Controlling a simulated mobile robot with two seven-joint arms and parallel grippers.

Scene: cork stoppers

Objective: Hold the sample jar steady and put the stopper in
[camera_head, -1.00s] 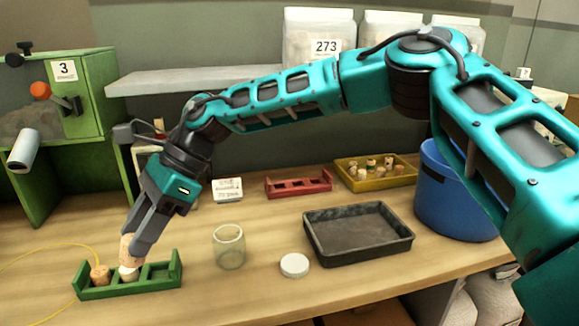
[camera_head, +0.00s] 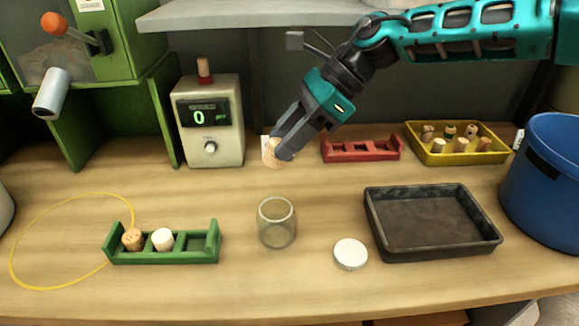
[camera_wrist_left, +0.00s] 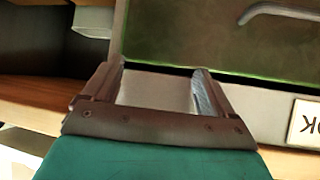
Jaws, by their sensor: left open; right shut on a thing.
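The clear glass sample jar (camera_head: 277,224) stands upright and open on the bench, and looks empty. My right gripper (camera_head: 279,150) is shut on a tan cork stopper (camera_head: 273,156), held above the bench. In the picture the stopper is just above the jar, apart from its mouth. A green rack (camera_head: 192,256) left of the jar holds another cork (camera_head: 132,239) and a white stopper (camera_head: 162,239); its right slot is empty. My left gripper (camera_wrist_left: 158,82) is open with nothing between its fingers in the left wrist view; it is not in the head view.
A white round lid (camera_head: 350,254) lies right of the jar, near a black tray (camera_head: 432,225). Behind are a red rack (camera_head: 362,152), a yellow tray (camera_head: 455,157) of stoppers and a display box (camera_head: 209,125). A blue bin (camera_head: 548,185) stands right. A yellow cord loops at left.

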